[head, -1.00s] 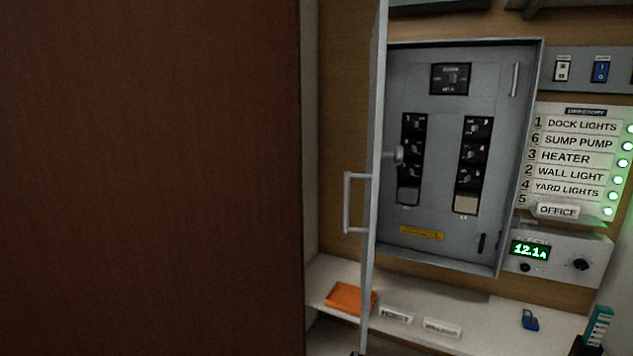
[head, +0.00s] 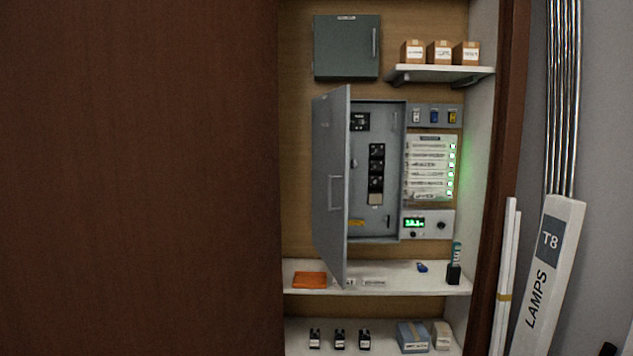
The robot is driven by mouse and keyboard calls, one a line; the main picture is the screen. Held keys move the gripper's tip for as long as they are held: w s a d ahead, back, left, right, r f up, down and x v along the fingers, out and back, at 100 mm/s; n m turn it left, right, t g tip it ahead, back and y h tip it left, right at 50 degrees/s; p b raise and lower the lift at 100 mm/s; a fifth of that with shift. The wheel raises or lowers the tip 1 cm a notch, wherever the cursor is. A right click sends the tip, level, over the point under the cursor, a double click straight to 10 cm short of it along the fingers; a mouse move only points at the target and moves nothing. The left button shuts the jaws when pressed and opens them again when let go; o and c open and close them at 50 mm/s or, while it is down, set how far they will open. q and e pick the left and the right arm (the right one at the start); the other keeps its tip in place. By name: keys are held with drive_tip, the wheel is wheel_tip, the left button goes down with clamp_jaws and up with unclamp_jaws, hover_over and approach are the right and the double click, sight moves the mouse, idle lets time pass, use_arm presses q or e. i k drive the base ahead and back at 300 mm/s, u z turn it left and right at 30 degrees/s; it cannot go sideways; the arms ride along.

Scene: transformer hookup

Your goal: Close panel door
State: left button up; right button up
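The grey panel door (head: 331,190) stands open, hinged on the left side of the breaker panel (head: 392,165). It swings out toward me and covers the left part of the panel. A bar handle (head: 335,193) is on the door face. Inside the panel a main breaker (head: 360,122) and a column of breakers (head: 376,172) show. The other breaker column is hidden behind the door. Neither of my grippers is in the head view.
A large brown wooden surface (head: 140,180) fills the left. Below the panel, a white shelf (head: 430,282) holds an orange item (head: 309,280), labels and a blue padlock (head: 422,267). A lamp box (head: 545,275) leans at right. A closed green box (head: 346,47) hangs above.

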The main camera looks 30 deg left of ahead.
sight(330, 111)
drive_tip(key=u, duration=0.85)
drive_tip(key=i, duration=0.5)
